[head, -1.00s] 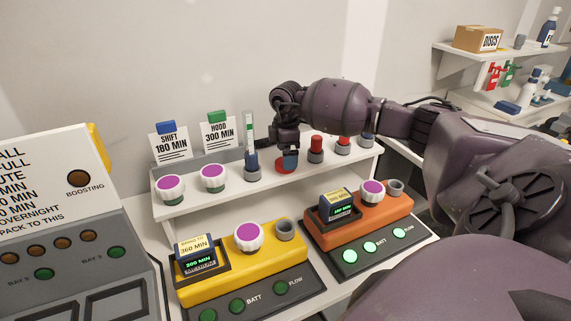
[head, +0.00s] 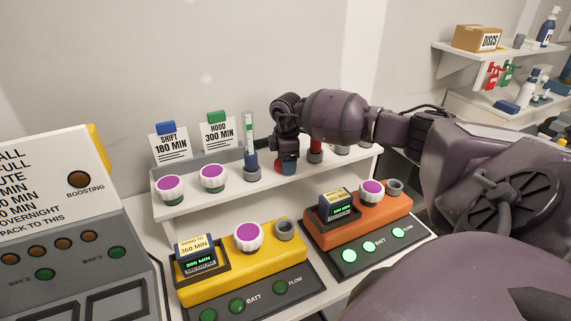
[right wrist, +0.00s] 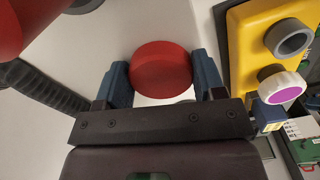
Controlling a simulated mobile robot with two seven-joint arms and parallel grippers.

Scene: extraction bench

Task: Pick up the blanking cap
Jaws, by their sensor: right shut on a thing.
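The blanking cap is a red round disc (right wrist: 162,68), between the two blue fingers of my right gripper (right wrist: 165,80) in the right wrist view. The fingers are shut on its sides. In the head view the right gripper (head: 287,166) points down at the white shelf, among the upright pieces. A little red of the cap shows by the fingertips there; the rest is hidden. I cannot tell whether the cap touches the shelf. My left gripper is not in view.
A red-topped piece (head: 315,150) stands close right of the gripper, and a grey-based tube (head: 250,160) left of it. White knobs with purple tops (head: 170,186) stand further left. Below are a yellow unit (head: 265,262) and an orange unit (head: 370,220).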

